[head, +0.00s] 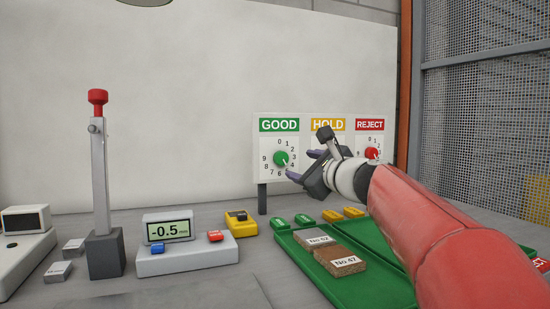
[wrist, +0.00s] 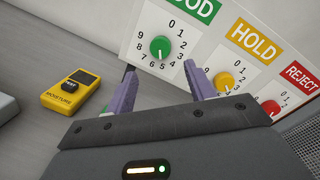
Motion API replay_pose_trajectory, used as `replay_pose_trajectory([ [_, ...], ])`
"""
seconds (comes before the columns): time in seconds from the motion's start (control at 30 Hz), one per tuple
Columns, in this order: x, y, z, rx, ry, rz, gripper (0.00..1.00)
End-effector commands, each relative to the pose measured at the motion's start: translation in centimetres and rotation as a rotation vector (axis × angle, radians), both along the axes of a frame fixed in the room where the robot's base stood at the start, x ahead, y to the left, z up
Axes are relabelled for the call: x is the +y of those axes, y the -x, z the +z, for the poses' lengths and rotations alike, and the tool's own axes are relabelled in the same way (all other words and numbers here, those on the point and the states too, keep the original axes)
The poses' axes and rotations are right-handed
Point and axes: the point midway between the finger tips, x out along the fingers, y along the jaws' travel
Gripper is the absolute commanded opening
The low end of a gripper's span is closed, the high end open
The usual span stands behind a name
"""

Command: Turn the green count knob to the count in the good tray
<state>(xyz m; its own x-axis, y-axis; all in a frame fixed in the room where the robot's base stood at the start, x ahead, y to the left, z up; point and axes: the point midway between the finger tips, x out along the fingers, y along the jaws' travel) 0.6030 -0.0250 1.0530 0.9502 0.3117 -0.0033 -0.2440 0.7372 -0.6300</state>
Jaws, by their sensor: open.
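The green count knob (head: 281,159) is on the white panel under the GOOD sign, inside a ring of digits. It also shows in the wrist view (wrist: 160,47), its white mark toward the lower digits, near 5; the exact digit is hard to tell. My gripper (head: 303,164) is open and empty, just in front of the panel, right of the green knob in the head view. In the wrist view its fingers (wrist: 161,75) are spread below the knob, apart from it.
The yellow HOLD knob (wrist: 224,81) and red REJECT knob (head: 372,153) are right of the green one. A yellow moisture meter (head: 241,224), a gauge reading -0.5 (head: 187,258) and a red-topped post (head: 101,180) stand left. My arm hides part of the green tray's right side.

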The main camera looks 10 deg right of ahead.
Motion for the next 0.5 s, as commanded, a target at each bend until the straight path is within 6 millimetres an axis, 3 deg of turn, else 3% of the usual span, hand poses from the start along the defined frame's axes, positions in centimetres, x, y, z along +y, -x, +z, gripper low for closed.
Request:
replay_pose_trajectory([
  [0.17,0.4,-1.4,0.2,0.0,-0.006,0.001,0.54],
  [0.5,2.0,-6.3,0.2,0.0,-0.005,0.0,0.54],
])
